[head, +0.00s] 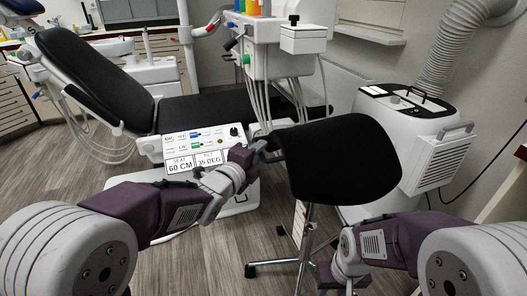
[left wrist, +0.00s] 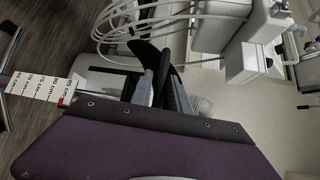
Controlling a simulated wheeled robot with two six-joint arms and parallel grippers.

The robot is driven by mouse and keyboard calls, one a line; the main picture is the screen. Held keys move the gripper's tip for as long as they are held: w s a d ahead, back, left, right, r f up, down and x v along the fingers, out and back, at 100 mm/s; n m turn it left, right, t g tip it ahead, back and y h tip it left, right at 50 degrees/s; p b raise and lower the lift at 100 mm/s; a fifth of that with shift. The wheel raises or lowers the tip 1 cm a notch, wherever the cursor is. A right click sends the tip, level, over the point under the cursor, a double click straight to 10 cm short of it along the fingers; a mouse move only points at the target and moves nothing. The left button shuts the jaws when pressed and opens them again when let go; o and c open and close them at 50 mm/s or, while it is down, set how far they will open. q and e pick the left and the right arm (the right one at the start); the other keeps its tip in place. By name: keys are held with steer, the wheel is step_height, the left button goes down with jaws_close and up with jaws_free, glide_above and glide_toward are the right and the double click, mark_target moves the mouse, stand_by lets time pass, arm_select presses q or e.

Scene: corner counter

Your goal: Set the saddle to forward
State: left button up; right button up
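The black saddle (head: 345,160) sits tilted on a stool in the head view, right of centre. My left gripper (head: 264,150) is at the saddle's upper left edge. In the left wrist view the grey fingers (left wrist: 160,88) stand on either side of a black part (left wrist: 145,52), probably the saddle's edge. Whether they are shut on it cannot be told. A panel (head: 195,148) reads "SEAT 60 CM" and "TILT 35 DEG", partly covered by my left arm. A height scale (left wrist: 45,90) shows below the seat. My right gripper (head: 338,278) is low beside the stool, its fingers unclear.
A black dental chair (head: 95,75) lies behind on the left. A delivery unit (head: 285,60) with hanging hoses stands behind the saddle. A white machine (head: 410,150) with a grey duct stands close to the saddle's right. Wood floor (head: 225,245) is open in front.

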arm_select(q)
steer(key=x, duration=0.3)
steer(key=shift+c, duration=0.3)
jaws_close()
stand_by(1.2)
